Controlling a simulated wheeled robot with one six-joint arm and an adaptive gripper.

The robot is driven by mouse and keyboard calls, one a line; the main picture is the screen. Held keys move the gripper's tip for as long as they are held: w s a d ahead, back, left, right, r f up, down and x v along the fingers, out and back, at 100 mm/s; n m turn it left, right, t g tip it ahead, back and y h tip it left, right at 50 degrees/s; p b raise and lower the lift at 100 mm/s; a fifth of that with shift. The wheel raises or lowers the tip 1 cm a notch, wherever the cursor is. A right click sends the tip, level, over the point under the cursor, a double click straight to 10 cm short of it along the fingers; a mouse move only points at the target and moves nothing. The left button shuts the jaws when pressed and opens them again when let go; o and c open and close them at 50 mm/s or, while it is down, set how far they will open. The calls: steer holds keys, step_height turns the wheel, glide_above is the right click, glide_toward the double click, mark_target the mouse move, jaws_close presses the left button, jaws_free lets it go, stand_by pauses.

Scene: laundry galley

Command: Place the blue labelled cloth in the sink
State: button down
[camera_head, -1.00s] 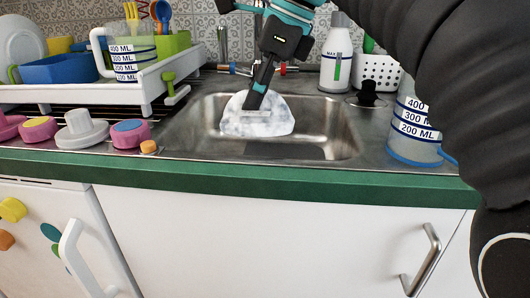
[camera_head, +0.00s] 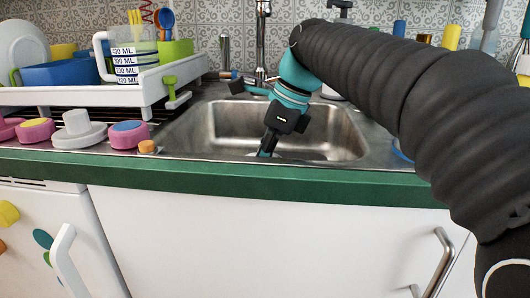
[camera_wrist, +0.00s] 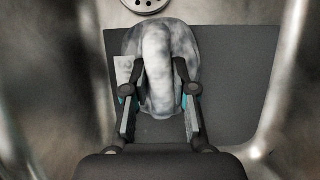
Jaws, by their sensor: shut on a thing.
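A mottled grey-white cloth (camera_wrist: 156,55) is bunched between the fingers of my gripper (camera_wrist: 157,82) in the wrist view. A small pale tag shows at its left side; no blue label can be made out. My gripper is shut on the cloth, low inside the steel sink (camera_head: 225,120), near the front wall. In the head view my gripper (camera_head: 266,152) reaches down behind the green counter edge, and the cloth is hidden there. In the wrist view the cloth lies over a dark flat panel on the sink floor; whether it touches cannot be told.
The sink drain (camera_wrist: 146,4) is beyond the cloth. A tap (camera_head: 261,45) stands behind the sink. A white dish rack (camera_head: 120,92) with a measuring jug (camera_head: 135,60) is at left, with several coloured knobs (camera_head: 130,134) in front.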

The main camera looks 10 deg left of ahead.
steer(key=shift+w, duration=0.8)
steer(key=w, duration=0.3)
steer(key=shift+a, duration=0.15)
steer(key=shift+f, duration=0.6)
steer(key=c, duration=0.9)
jaws_free()
steer(key=shift+f, duration=0.15)
steer(key=shift+c, duration=0.2)
